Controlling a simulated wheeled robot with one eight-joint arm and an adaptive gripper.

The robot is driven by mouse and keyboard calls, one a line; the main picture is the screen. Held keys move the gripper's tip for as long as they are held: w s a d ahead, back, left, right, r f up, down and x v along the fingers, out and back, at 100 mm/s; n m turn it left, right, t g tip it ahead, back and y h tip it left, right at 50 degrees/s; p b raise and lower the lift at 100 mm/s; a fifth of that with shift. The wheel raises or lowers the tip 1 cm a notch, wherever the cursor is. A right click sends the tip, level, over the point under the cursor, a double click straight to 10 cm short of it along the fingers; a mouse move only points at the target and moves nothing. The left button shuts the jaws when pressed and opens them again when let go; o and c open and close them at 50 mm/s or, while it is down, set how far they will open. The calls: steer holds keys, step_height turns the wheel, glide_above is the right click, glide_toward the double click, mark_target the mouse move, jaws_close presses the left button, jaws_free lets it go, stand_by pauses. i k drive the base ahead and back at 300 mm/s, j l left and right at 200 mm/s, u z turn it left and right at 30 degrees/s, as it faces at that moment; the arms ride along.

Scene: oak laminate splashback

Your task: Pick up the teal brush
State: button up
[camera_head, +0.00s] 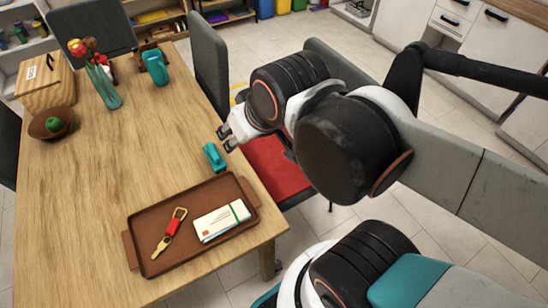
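A small teal object (214,157), which looks like the teal brush, lies on the wooden table (80,210) near its right edge, behind the brown tray. My gripper (225,138) is just behind and slightly right of it in the picture, with its fingers pointing left. The two fingertips stand apart with nothing visible between them. The gripper appears apart from the brush, but its exact height above the table is hard to tell.
A brown tray (140,219) holds a key with a red tag (171,229) and a white box (222,221). A teal cup (156,67), flower vase (106,92), bowl (38,130) and wooden box (47,86) stand farther back. A red-seated chair (272,166) is beside the table. The table's middle is clear.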

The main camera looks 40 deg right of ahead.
mark_target(219, 166)
steer(key=j, duration=0.85)
steer(key=i+j+z, duration=0.1)
steer(key=i+j, duration=0.3)
steer(key=j, duration=0.1)
